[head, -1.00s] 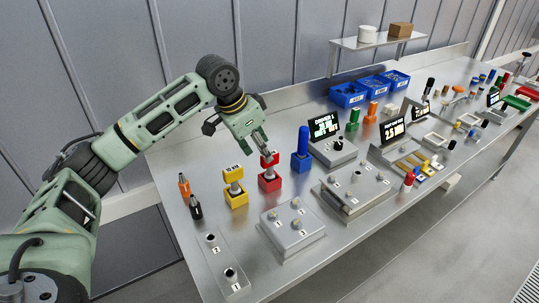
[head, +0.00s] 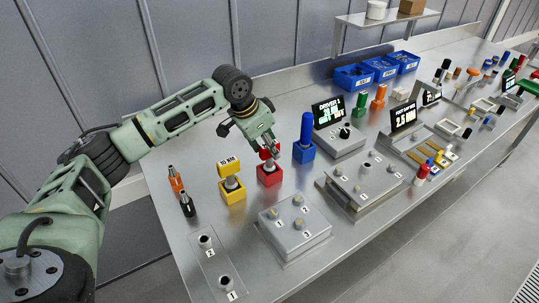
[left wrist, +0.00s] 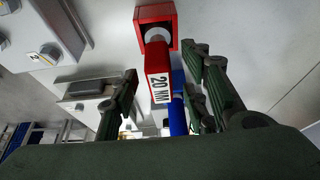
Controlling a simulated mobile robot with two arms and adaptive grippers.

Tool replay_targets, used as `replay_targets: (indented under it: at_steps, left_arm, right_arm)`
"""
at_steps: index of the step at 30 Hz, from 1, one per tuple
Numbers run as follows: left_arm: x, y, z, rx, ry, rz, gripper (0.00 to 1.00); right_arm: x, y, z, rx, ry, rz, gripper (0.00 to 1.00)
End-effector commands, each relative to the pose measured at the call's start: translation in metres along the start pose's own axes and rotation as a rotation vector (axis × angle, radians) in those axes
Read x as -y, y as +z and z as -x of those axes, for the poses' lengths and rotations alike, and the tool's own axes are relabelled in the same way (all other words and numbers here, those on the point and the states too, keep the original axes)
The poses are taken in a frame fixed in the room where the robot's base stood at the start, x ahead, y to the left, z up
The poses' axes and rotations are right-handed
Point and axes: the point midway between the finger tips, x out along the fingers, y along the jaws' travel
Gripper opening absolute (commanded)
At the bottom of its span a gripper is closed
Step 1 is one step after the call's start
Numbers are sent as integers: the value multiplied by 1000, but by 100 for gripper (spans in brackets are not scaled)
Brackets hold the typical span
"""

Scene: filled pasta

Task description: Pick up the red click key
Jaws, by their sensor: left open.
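The red click key (head: 264,153) stands upright in its red base (head: 270,175) on the bench. In the left wrist view the key's red block (left wrist: 158,72), labelled 20 NM, lies between the fingers, with its red base (left wrist: 172,14) beyond. My left gripper (head: 272,150) is at the key's top and hides part of it in the head view. In the left wrist view its fingers (left wrist: 160,98) are open, with gaps on both sides of the block. My right gripper is not in view.
A yellow click key (head: 231,168), labelled 10 NM, stands to the left and a blue one (head: 306,130) close to the right. A grey numbered block (head: 293,228) sits in front. Blue bins (head: 353,77) stand behind.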

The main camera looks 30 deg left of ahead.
Motion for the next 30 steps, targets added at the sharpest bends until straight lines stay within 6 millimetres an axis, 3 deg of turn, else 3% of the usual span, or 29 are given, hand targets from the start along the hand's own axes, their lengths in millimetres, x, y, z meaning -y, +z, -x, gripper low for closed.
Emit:
replay_targets:
  at_steps: [4, 11, 25, 30]
  left_arm:
    - [0, 1, -13, 1, 0, 0, 42]
    - [0, 1, -15, 1, -1, 0, 42]
    - [0, 1, -15, 0, -1, 0, 2]
    - [0, 1, -15, 0, -1, 0, 0]
  right_arm:
    - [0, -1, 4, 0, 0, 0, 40]
    - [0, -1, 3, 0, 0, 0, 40]
    - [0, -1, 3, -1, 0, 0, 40]
    - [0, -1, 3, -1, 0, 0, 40]
